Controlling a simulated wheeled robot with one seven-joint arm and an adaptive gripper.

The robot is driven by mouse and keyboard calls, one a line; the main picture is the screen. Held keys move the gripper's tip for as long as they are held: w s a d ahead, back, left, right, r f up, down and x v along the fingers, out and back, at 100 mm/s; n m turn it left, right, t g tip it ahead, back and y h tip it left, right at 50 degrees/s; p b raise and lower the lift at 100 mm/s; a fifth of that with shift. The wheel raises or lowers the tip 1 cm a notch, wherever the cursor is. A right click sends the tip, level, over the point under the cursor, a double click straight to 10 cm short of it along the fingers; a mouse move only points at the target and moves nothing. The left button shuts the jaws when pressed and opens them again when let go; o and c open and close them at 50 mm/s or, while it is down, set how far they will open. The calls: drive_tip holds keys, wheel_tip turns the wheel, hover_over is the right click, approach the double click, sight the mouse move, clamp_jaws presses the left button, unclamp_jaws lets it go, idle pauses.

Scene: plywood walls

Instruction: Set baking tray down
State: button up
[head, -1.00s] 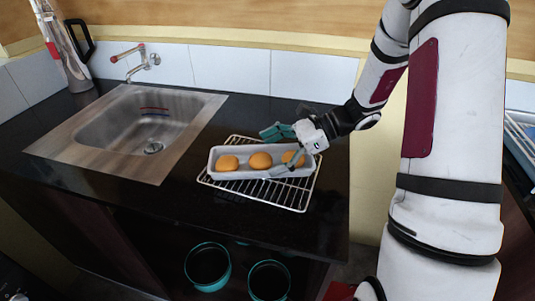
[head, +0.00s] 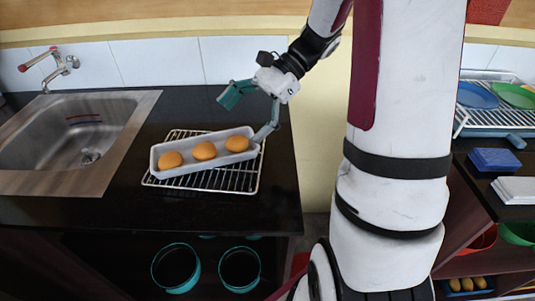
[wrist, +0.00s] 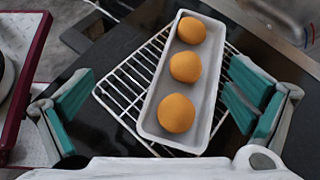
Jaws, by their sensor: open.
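The baking tray (head: 193,172) is a long pale tray with three round orange-brown buns in it. It rests on a wire rack (head: 240,181) on the black counter, slightly askew to the rack. In the wrist view the tray (wrist: 151,119) lies between my wide-spread teal fingers, apart from the left one and close to the right one. My gripper (head: 250,110) is open and empty, above and beside the tray's right end in the head view. In the wrist view my gripper (wrist: 160,105) shows both fingers.
A steel sink (head: 70,130) with a tap is set in the counter at left. A dish rack (head: 490,118) with blue and green plates stands at right. Two teal pots (head: 176,268) sit below the counter. The counter's front strip (head: 240,213) is clear.

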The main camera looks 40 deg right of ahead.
drive_tip(key=s+a+r+n+t+h, duration=0.1)
drive_tip(key=s+a+r+n+h, duration=0.1)
drive_tip(key=s+n+h, duration=0.3)
drive_tip(key=s+a+r+n+t+h, duration=0.1)
drive_tip(key=s+a+r+n+h, duration=0.2)
drive_tip(key=s+n, duration=0.9)
drive_tip(key=shift+s+a+r+h, duration=0.3)
drive_tip(key=shift+s+a+h, duration=0.25)
drive_tip(key=shift+s+h, duration=0.95)
